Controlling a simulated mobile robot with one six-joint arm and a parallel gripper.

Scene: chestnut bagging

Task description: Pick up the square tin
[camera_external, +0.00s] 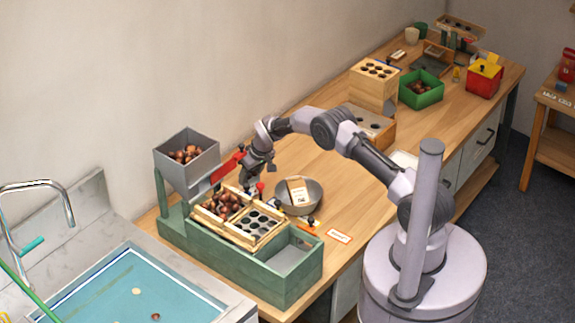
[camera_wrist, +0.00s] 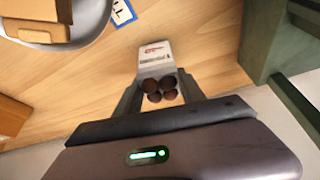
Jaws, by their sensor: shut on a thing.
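The square tin (camera_wrist: 154,57) shows in the wrist view as a small pale box with a red mark and dark lettering on its side. Several dark brown chestnuts (camera_wrist: 160,88) show at its near end, between my fingers. My gripper (camera_wrist: 160,92) is shut on the tin, with one grey finger on each side. In the external view my gripper (camera_external: 253,181) is over the wooden bench, between the green sorting stand and the metal bowl. The tin is too small and covered to make out clearly there.
A grey metal bowl (camera_external: 314,200) with a pale packet in it stands just right of my gripper. The green stand (camera_external: 222,254) with chestnut trays is in front, and a grey hopper (camera_external: 173,163) rises at left. Bare bench lies behind the bowl.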

